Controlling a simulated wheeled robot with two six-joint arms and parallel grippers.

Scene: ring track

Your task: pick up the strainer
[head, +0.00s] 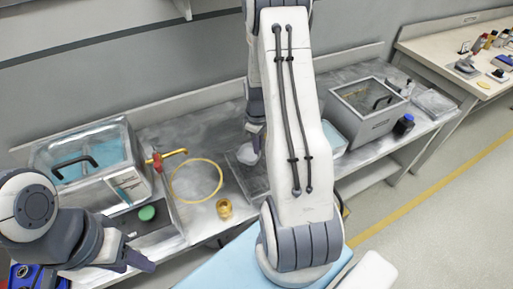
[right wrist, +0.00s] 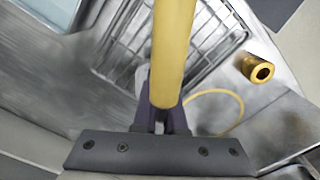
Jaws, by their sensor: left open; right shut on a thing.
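The strainer shows in the right wrist view as a thick yellow handle (right wrist: 172,50) rising from between my right gripper's fingers (right wrist: 162,122). In the head view a pale rounded part, seemingly the strainer's bowl (head: 247,154), shows just below my right gripper (head: 257,140). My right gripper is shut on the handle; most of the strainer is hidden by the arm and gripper. I cannot tell whether it is clear of the counter. My left gripper (head: 138,256) is open and empty at the lower left.
A yellow ring (head: 171,190) and a brass fitting (head: 224,209) lie on the metal counter (head: 200,214). A steel box (head: 366,133) stands right. A wire rack (right wrist: 150,22) lies near the right gripper.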

